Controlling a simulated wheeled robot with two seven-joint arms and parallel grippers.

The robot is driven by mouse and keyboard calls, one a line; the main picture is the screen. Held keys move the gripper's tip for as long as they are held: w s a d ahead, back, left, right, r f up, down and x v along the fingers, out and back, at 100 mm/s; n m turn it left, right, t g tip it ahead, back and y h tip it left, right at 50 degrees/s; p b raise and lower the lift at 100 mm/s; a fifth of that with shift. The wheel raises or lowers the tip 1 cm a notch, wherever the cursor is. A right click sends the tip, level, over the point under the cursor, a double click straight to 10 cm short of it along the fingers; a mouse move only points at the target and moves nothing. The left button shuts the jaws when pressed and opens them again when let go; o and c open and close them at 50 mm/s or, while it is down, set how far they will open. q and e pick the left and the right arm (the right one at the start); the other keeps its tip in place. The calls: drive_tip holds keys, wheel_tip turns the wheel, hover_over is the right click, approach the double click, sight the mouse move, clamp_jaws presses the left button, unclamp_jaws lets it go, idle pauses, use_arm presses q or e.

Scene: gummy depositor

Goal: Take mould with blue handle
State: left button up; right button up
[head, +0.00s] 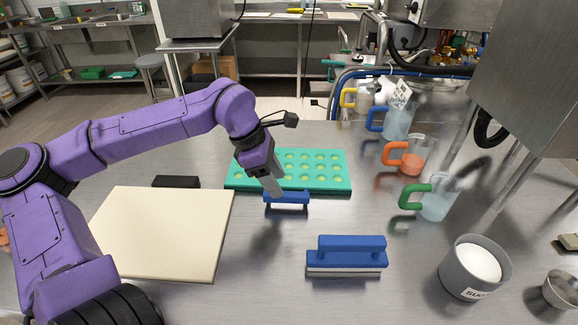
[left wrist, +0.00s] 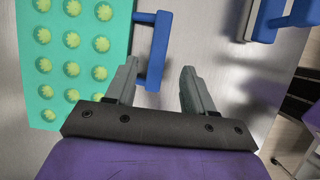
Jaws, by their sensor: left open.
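The teal mould (head: 343,186) lies flat on the steel table, its several round cavities holding yellow-green gummies. Its blue handle (head: 290,204) sticks out from the near edge. In the left wrist view, the mould (left wrist: 40,80) is at upper left and the handle (left wrist: 160,35) at top centre. My left gripper (head: 277,193) is open at the handle, pointing down. In the wrist view, the handle bar appears between the two spread fingers (left wrist: 160,72); whether they touch it cannot be told. My right gripper is not in view.
A blue-handled block tool (head: 346,256) stands nearer on the table. A cream board (head: 165,232) lies at left, with a black block (head: 176,181) behind it. Jugs with blue, orange and green (head: 436,200) handles, a grey sugar pot (head: 463,285) and a metal cup (head: 562,291) stand at right.

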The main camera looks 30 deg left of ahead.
sight(286, 193)
use_arm(q)
drive_tip(key=x, duration=0.6)
drive_tip(key=shift+w+p, duration=0.2)
drive_tip(key=shift+p, duration=0.1)
drive_tip(key=c, duration=1)
drive_tip(key=shift+r, duration=0.15)
